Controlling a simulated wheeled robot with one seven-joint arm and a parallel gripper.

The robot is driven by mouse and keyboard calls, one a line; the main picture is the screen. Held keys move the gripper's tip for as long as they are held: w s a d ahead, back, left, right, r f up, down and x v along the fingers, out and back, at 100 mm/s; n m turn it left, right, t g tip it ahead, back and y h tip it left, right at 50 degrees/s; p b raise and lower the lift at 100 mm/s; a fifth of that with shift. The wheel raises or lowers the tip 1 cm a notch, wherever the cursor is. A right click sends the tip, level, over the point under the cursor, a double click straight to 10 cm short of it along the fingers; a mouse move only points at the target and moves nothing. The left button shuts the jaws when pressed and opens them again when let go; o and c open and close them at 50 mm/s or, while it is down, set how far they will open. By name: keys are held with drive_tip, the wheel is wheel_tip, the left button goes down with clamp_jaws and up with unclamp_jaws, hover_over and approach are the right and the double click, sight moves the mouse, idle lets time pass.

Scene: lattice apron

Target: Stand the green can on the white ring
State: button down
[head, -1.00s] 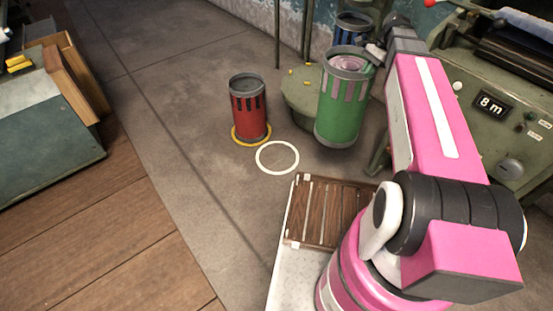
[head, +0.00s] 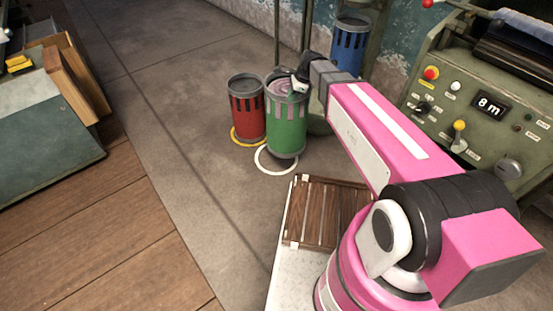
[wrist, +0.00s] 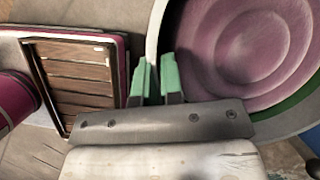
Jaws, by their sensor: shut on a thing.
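The green can (head: 287,128), with grey bands and a pinkish inside, is upright over the white ring (head: 261,167). The can hides the ring's upper right part; I cannot tell whether its base touches the floor. My gripper (head: 301,84) is shut on the can's rim at its upper right. In the wrist view the green fingertips (wrist: 158,80) pinch the pale rim, with the can's round pink inside (wrist: 250,45) to their right.
A red can (head: 246,110) stands on a yellow ring (head: 236,139) close to the green can's left. A blue can (head: 349,48) stands behind, by the wall. A green control panel (head: 470,120) is at right.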

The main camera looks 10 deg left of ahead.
sight(287, 116)
drive_tip(key=s+a+f+m+t, duration=0.1)
drive_tip(key=s+a+f, duration=0.25)
drive_tip(key=a, duration=0.35)
drive_tip(key=s+a+f+m, duration=0.1)
drive_tip(key=s+a+f, duration=0.1)
drive_tip(key=a+f, duration=0.4)
drive_tip(key=shift+w+d+f, duration=0.8)
drive_tip(key=shift+w+f, duration=0.85)
drive_tip(key=shift+f, duration=0.05)
drive_tip(key=shift+w+d+f, duration=0.8)
drive_tip(key=shift+w+f, duration=0.85)
drive_tip(key=shift+w, duration=0.05)
drive_tip(key=shift+w+d+f, duration=0.8)
drive_tip(key=shift+w+f, duration=0.85)
drive_tip(key=shift+f, duration=0.05)
drive_tip(key=c, duration=1.3)
unclamp_jaws()
drive_tip(key=shift+f, duration=0.15)
drive_tip(key=shift+o, duration=0.2)
drive_tip(key=v, duration=1.2)
drive_tip(key=shift+d, duration=0.15)
